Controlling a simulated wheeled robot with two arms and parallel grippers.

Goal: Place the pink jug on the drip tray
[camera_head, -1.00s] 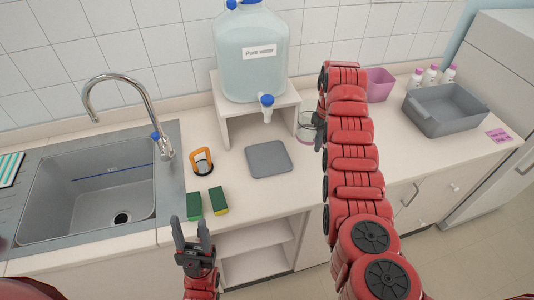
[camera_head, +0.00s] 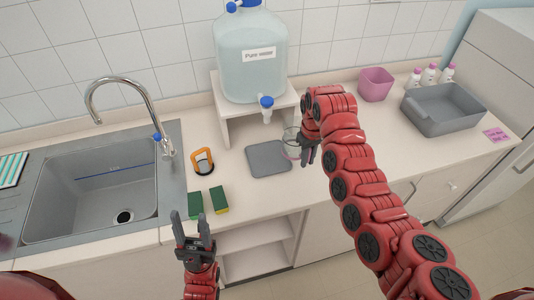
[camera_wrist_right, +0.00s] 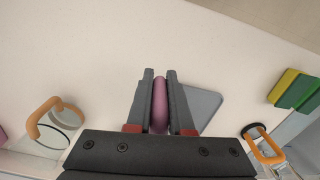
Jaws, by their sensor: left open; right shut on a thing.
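The pink jug (camera_head: 291,142) is a clear vessel with a pink handle, beside the right edge of the drip tray in the head view. The drip tray (camera_head: 268,159) is a flat grey square on the counter; part of it shows in the wrist view (camera_wrist_right: 203,106). My right gripper (camera_head: 307,160) is shut on the jug's pink handle (camera_wrist_right: 160,104). The jug's body is partly hidden by the gripper, and I cannot tell whether it touches the counter. My left gripper (camera_head: 190,228) is open and empty in front of the counter.
A water tank (camera_head: 250,75) with a blue tap (camera_head: 266,103) stands on a white stand behind the tray. An orange-handled item (camera_head: 202,160) and green sponges (camera_head: 219,199) lie left of the tray. An orange-handled vessel (camera_wrist_right: 43,114) shows in the wrist view.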

